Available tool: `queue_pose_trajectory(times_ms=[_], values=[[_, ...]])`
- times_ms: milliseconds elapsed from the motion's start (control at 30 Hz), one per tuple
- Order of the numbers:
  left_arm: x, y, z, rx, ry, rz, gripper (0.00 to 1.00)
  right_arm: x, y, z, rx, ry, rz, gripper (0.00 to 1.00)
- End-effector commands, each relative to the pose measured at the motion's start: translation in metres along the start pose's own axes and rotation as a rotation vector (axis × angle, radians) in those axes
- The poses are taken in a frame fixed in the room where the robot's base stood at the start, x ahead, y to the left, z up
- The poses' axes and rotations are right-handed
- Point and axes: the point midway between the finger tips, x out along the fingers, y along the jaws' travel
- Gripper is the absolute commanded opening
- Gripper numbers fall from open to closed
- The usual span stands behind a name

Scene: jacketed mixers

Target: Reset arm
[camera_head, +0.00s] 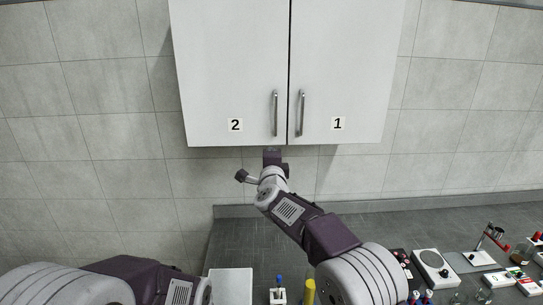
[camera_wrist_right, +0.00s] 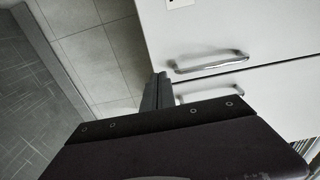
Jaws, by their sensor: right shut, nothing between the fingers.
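My right arm reaches up from the lower right of the head view. My right gripper (camera_head: 272,152) is just under the wall cabinet's lower edge, near where the two doors meet. In the right wrist view its fingers (camera_wrist_right: 158,92) are together with nothing between them, and they appear close to the door handles. Whether they touch a handle or door cannot be told. My left arm shows at the lower left of the head view, and its gripper is out of sight.
White cabinet door 2 (camera_head: 225,65) and door 1 (camera_head: 350,65) look closed, with metal handles (camera_head: 275,113) and (camera_head: 300,112). Below, the dark counter (camera_head: 400,228) holds a hotplate (camera_head: 435,268), a stand (camera_head: 480,258), a yellow cylinder (camera_head: 309,292) and a white box (camera_head: 231,284).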

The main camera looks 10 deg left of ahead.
Motion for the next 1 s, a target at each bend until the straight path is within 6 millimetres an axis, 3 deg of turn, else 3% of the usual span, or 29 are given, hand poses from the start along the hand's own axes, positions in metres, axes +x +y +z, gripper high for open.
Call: queue_pose_trajectory(times_ms=[67, 167, 233, 333, 400, 467, 600, 667, 800, 900, 1000], values=[[0.004, 0.000, 0.001, 0.000, 0.000, 0.000, 0.55, 0.002, 0.004, -0.006, 0.000, 0.009, -0.001, 0.00], [0.020, 0.000, 0.002, 0.000, 0.000, 0.000, 0.55, 0.004, -0.003, -0.041, 0.013, 0.058, -0.032, 0.00], [0.037, -0.001, 0.004, 0.000, 0.000, 0.000, 0.55, 0.001, -0.009, -0.082, 0.021, 0.114, -0.057, 0.00], [0.065, -0.001, 0.007, 0.000, -0.001, 0.000, 0.55, -0.017, 0.013, -0.147, -0.046, 0.184, -0.029, 0.00], [0.081, -0.002, 0.009, 0.000, -0.001, 0.000, 0.55, -0.036, 0.048, -0.180, -0.149, 0.184, 0.050, 0.00], [0.092, -0.002, 0.010, 0.000, -0.001, 0.000, 0.55, -0.055, 0.085, -0.199, -0.255, 0.158, 0.141, 0.00], [0.112, -0.002, 0.012, 0.000, 0.000, 0.000, 0.55, -0.115, 0.185, -0.223, -0.502, 0.030, 0.399, 0.00], [0.118, -0.002, 0.013, 0.000, 0.000, 0.000, 0.55, -0.147, 0.230, -0.227, -0.598, -0.048, 0.516, 0.00], [0.128, -0.003, 0.014, 0.000, 0.000, 0.000, 0.55, -0.236, 0.326, -0.227, -0.792, -0.281, 0.784, 0.00], [0.129, -0.003, 0.014, 0.000, 0.000, 0.000, 0.55, -0.306, 0.378, -0.220, -0.907, -0.488, 0.954, 0.00], [0.127, -0.003, 0.013, 0.000, 0.000, 0.000, 0.55, -0.369, 0.413, -0.212, -0.995, -0.697, 1.085, 0.00]])
